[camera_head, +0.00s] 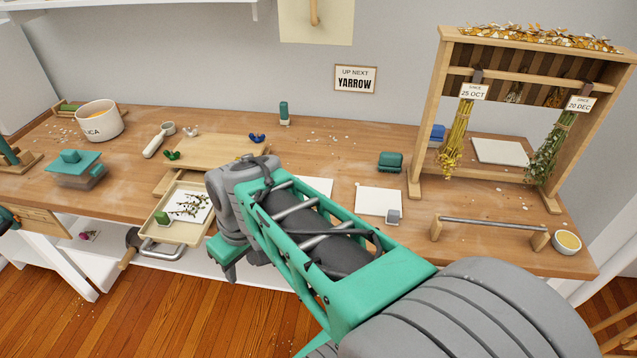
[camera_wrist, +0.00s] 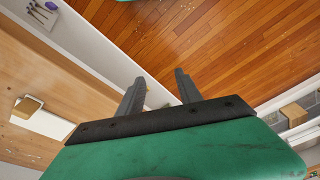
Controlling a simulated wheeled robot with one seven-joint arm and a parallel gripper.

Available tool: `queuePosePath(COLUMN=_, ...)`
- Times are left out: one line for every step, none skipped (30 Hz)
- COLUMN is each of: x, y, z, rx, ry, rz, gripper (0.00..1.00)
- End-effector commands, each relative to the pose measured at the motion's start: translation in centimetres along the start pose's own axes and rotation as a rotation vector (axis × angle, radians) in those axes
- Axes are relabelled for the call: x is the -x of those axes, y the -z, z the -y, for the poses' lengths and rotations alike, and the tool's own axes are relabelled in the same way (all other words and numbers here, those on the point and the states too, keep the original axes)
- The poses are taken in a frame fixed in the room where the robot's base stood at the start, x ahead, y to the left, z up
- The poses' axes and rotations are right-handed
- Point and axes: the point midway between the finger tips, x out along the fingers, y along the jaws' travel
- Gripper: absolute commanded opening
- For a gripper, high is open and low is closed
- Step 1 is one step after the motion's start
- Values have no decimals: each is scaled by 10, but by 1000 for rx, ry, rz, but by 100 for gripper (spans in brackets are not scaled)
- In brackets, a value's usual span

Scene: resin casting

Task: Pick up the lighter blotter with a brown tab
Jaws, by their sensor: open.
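In the wrist view a white blotter (camera_wrist: 50,123) lies on the wooden bench at the left, with a brown tab (camera_wrist: 28,107) on it. In the head view a white blotter (camera_head: 318,186) is partly hidden behind my arm, and no tab shows on its visible part. Another white blotter (camera_head: 376,200) to its right bears a grey tab (camera_head: 393,216). My gripper (camera_wrist: 159,77) is open and empty, apart from the blotters, with floor and the bench edge beyond its fingers. In the head view its fingertips are hidden.
A drying rack (camera_head: 445,110) with hanging bunches stands at the right over a white sheet (camera_head: 500,151). A metal bar on wooden posts (camera_head: 490,223) and a small bowl (camera_head: 567,242) are near the front right.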

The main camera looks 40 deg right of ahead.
Motion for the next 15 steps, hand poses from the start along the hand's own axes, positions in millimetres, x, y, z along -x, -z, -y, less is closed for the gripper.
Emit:
queuePosePath(x=21, y=14, z=-30, rx=25, ry=22, rz=1, gripper=42)
queuePosePath(x=28, y=21, z=-48, rx=60, ry=38, rz=-4, gripper=42)
queuePosePath(x=37, y=26, z=-75, rx=109, ry=61, rz=-15, gripper=42)
queuePosePath(x=43, y=29, z=-97, rx=147, ry=77, rz=-27, gripper=42)
queuePosePath(x=48, y=29, z=-119, rx=184, ry=91, rz=-41, gripper=42)
queuePosePath(x=55, y=26, z=-147, rx=235, ry=106, rz=-64, gripper=42)
queuePosePath(x=60, y=22, z=-168, rx=272, ry=115, rz=-84, gripper=42)
queuePosePath(x=64, y=17, z=-186, rx=307, ry=120, rz=-103, gripper=42)
queuePosePath(x=68, y=9, z=-209, rx=352, ry=124, rz=-127, gripper=42)
queuePosePath(x=71, y=2, z=-223, rx=381, ry=125, rz=-144, gripper=42)
queuePosePath(x=74, y=-4, z=-235, rx=408, ry=125, rz=-158, gripper=42)
queuePosePath(x=76, y=-12, z=-247, rx=437, ry=124, rz=-175, gripper=42)
queuePosePath(x=77, y=-16, z=-254, rx=455, ry=122, rz=-185, gripper=42)
queuePosePath(x=78, y=-20, z=-260, rx=471, ry=120, rz=-193, gripper=42)
queuePosePath(x=76, y=-23, z=-264, rx=485, ry=119, rz=-200, gripper=42)
